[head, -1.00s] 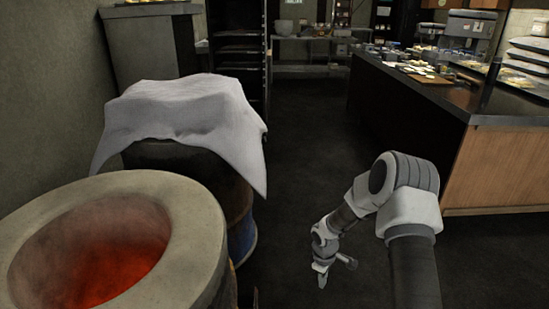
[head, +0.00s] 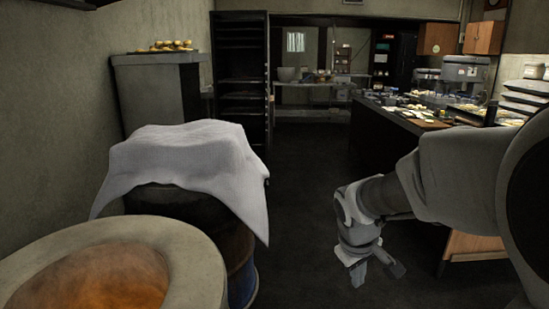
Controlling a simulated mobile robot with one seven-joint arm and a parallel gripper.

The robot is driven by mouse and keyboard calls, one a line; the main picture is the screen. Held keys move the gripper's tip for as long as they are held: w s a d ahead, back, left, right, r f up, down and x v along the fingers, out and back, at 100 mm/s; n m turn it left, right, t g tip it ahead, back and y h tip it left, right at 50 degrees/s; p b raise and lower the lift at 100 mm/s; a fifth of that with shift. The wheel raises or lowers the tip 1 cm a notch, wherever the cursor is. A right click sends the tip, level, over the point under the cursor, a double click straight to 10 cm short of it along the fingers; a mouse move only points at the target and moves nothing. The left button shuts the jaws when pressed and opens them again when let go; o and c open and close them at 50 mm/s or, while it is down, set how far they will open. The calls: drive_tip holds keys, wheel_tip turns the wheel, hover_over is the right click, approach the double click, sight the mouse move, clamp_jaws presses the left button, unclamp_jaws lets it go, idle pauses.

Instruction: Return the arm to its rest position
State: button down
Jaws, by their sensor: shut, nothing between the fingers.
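My arm reaches in from the right side of the head view, bent, with its wrist and gripper hanging down over the dark floor. My gripper (head: 362,275) is at the lower middle right, shut and empty, pointing down. It touches nothing that I can see. The barrel oven (head: 195,262) is at the lower left, with a pale round rim and an orange glow inside. There is open floor between the oven and my gripper.
A barrel draped with a white cloth (head: 190,155) stands behind the oven. A dark counter (head: 385,133) with food and trays runs along the right, partly hidden by my arm. A tall black rack (head: 240,75) stands at the back. The middle floor (head: 305,190) is clear.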

drive_tip(key=s+a+r+m+t+y, duration=0.15)
drive_tip(key=s+r, duration=0.25)
drive_tip(key=s, duration=0.5)
drive_tip(key=s+a+r+m+t+y, duration=0.1)
drive_tip(key=s+a+r+m, duration=0.15)
drive_tip(key=s+r, duration=0.45)
wheel_tip(320, 180, up, 20)
drive_tip(key=s+p, duration=0.2)
drive_tip(key=p, duration=2)
drive_tip(key=shift+s+d+f+m, duration=0.15)
drive_tip(key=shift+s+d+m, duration=0.15)
drive_tip(key=shift+s+m, duration=0.1)
drive_tip(key=shift+a, duration=0.2)
